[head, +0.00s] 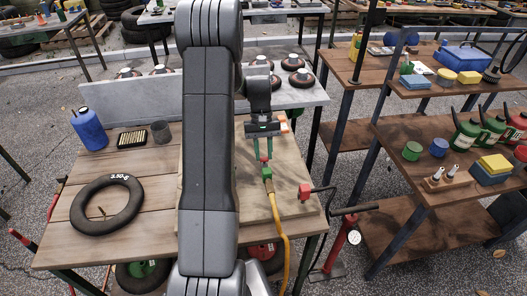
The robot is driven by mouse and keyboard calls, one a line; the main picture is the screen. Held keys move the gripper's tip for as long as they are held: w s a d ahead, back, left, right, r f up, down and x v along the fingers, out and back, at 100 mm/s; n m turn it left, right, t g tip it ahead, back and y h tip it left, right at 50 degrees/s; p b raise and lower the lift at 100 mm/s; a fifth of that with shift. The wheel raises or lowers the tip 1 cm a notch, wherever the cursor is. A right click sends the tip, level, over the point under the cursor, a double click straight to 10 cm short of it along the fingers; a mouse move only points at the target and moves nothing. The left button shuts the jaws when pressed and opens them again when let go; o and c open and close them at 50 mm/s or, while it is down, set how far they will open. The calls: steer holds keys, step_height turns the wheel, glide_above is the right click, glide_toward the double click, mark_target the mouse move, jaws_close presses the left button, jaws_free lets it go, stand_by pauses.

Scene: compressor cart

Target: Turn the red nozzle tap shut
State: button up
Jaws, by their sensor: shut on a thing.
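My gripper (263,157) points down over the right part of the wooden table, just right of my arm's large grey link. Its jaws are shut on a small red piece (269,147), which looks like the red nozzle tap, though the fingers hide most of it. Just below the fingertips is a green fitting (267,173). A yellow hose (278,215) runs from it over the table's front edge. The tap's exact turn angle is too small to tell.
A loaded shelf (430,140) is at right.

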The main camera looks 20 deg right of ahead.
steer(key=o, duration=0.7)
steer(key=shift+r, duration=0.1)
steer(key=b+v, duration=0.1)
steer(key=v, duration=1.2)
steer(key=shift+w+r, duration=0.1)
steer(key=shift+r, duration=0.2)
steer(key=shift+f, duration=0.1)
steer(key=p+x, duration=0.1)
steer(key=x, duration=1.2)
steer(key=shift+f, duration=0.35)
